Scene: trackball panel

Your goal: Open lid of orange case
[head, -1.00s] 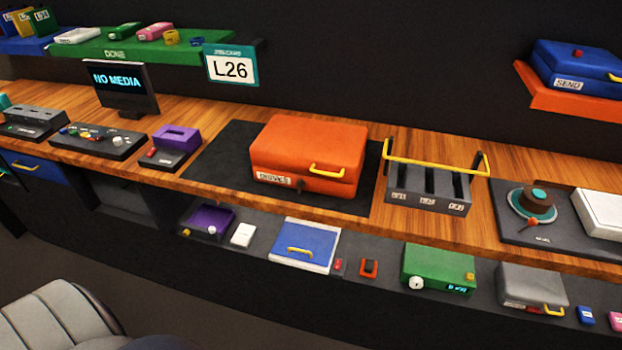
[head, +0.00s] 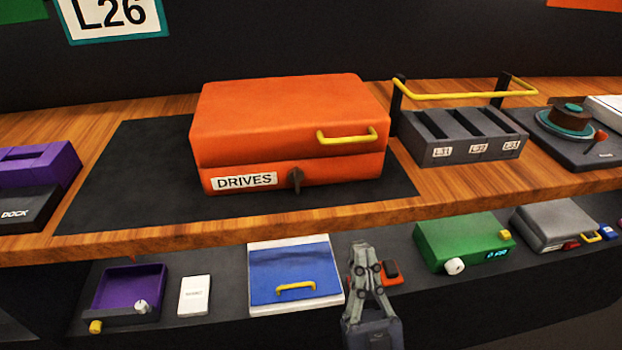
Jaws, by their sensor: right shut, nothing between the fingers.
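The orange case (head: 290,115) sits on a dark mat on the wooden counter, its lid down. A yellow handle (head: 346,136) is on the lid's front right. A dark latch (head: 296,180) and a "DRIVES" label (head: 244,181) are on the front of the base. My right gripper (head: 364,246) is shut and empty, pointing up in front of the lower shelf, below and to the right of the case and apart from it. My left gripper is not in view.
A grey slotted rack (head: 465,148) with a yellow bar (head: 465,95) stands close right of the case. A purple dock (head: 40,165) is at the left. The lower shelf holds a blue-lidded box (head: 295,268), a green box (head: 463,240) and a purple tray (head: 128,290).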

